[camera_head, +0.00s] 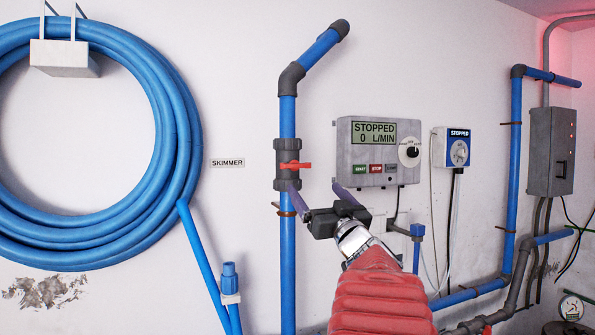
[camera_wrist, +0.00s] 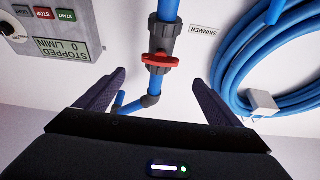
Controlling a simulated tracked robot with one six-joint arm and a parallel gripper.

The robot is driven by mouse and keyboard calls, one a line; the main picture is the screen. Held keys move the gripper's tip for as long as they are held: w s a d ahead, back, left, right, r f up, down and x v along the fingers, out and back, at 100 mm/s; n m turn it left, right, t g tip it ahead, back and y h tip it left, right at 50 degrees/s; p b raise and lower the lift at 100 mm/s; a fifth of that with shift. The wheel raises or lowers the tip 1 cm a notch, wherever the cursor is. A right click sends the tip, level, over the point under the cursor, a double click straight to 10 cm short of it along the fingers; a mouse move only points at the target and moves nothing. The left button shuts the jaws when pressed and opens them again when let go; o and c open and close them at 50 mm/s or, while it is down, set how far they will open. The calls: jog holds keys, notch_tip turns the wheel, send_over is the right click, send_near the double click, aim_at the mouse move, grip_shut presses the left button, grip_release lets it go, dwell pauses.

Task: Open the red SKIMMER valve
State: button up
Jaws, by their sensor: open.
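The red valve handle (camera_head: 293,165) lies horizontal, crosswise to the vertical blue pipe, on a dark grey valve body (camera_head: 287,150). The SKIMMER label (camera_head: 227,163) is on the wall to its left. My gripper (camera_head: 322,192) is open and empty, below and right of the handle in the head view. In the wrist view, which is upside down, the handle (camera_wrist: 160,61) shows beyond and between the two spread fingers (camera_wrist: 157,78). No finger is seen touching it. The left finger overlaps the pipe just under the valve in the head view.
A control box (camera_head: 378,152) reading STOPPED 0 L/MIN hangs right of the valve, close behind my right finger. A timer (camera_head: 452,147) and a grey cabinet (camera_head: 551,150) are further right. A coiled blue hose (camera_head: 178,120) hangs at left. The wall around the label is clear.

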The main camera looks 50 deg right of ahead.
aim_at(296, 166)
jog(key=x, duration=1.3)
jog(key=shift+c, duration=0.5)
jog(key=c, duration=0.9)
jog(key=shift+c, duration=0.2)
